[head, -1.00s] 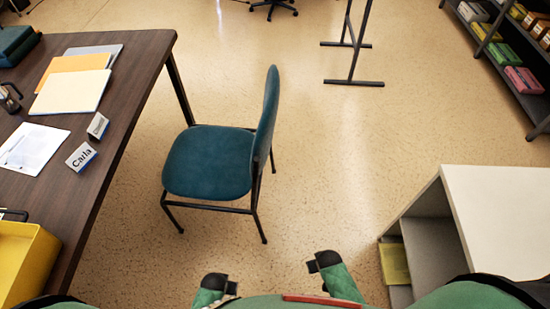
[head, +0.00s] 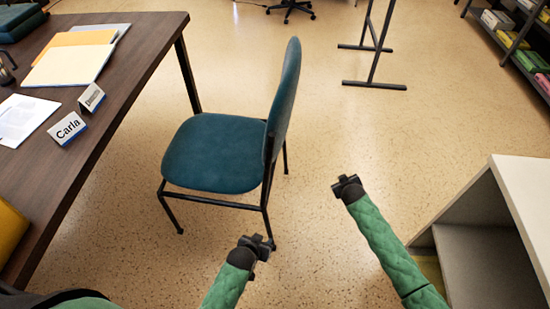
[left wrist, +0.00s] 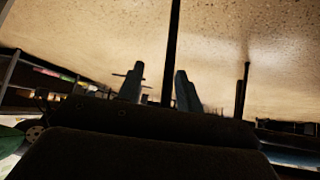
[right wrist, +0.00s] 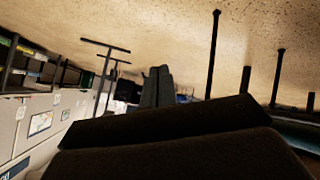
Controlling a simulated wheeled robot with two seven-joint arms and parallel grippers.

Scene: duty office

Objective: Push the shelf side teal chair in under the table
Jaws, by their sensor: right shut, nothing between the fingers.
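The teal chair (head: 215,154) stands upright on the floor, its seat facing the table (head: 105,110) on the left and its backrest (head: 284,100) toward the right. A gap of floor shows between seat and table edge. My left gripper (head: 258,243) is open, near the foot of the chair's near back leg; I cannot tell whether it touches. In the left wrist view its fingers (left wrist: 158,88) stand apart, with a dark leg beyond. My right gripper (head: 347,184) is shut and empty, right of the chair and apart from it. Its closed fingers show in the right wrist view (right wrist: 157,88).
A pale cabinet (head: 515,190) with an open front stands at the right, close to my right arm. A dark shelf (head: 515,48) with boxes is at the back right. A dark metal stand (head: 373,82) is behind. Name cards (head: 67,129) and papers lie on the table.

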